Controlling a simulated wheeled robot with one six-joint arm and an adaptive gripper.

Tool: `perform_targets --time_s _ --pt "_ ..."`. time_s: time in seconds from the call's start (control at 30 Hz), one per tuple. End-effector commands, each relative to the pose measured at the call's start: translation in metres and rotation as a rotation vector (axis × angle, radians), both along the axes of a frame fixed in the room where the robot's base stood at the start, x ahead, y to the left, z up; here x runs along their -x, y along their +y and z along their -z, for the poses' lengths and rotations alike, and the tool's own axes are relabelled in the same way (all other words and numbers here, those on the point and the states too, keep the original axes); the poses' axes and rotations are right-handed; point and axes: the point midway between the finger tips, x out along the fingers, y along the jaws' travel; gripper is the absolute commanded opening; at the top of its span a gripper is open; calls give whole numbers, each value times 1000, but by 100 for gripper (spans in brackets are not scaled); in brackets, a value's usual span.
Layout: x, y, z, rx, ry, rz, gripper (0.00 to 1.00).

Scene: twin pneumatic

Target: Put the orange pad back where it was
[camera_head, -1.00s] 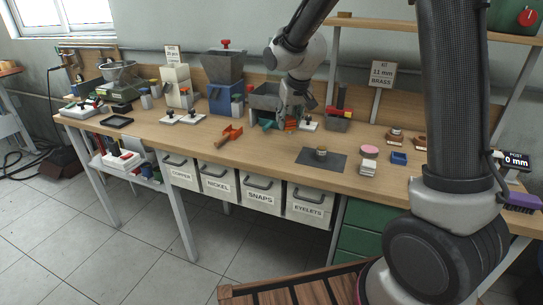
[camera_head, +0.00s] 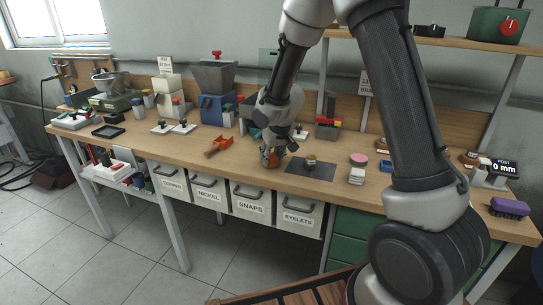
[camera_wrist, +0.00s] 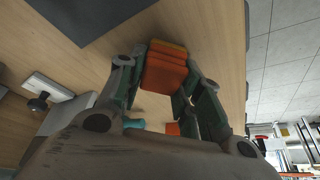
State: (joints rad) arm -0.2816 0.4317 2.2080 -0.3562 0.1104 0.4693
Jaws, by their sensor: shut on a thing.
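My gripper (camera_head: 270,152) is low over the bench, just left of the dark mat. Its fingers are closed on the orange pad (camera_wrist: 165,66), a block with a thin yellowish edge, held between the fingertips in the wrist view. In the head view the orange pad (camera_head: 272,161) is partly covered by the fingers. I cannot tell whether it touches the bench top. A second orange patch (camera_wrist: 173,128) shows behind the fingers in the wrist view; what it is stays unclear.
The dark mat (camera_head: 297,168) bears a small brass piece (camera_head: 310,160). An orange scoop (camera_head: 219,146) lies to the left. A pink disc (camera_head: 359,159) and white blocks (camera_head: 356,176) stand to the right. The bench's front edge is close to my gripper.

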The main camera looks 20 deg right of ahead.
Motion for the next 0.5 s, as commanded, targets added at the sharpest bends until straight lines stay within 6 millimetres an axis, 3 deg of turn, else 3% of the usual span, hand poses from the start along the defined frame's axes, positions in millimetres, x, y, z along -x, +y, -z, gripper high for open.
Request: perform_targets --time_s 0.2,0.23,0.33,0.5 --pt "0 -1 3 3 0 0 16" --pt "0 -1 2 3 0 1 39" --pt "-1 -1 2 3 -1 0 57" --pt "-1 -1 2 3 -1 0 57"
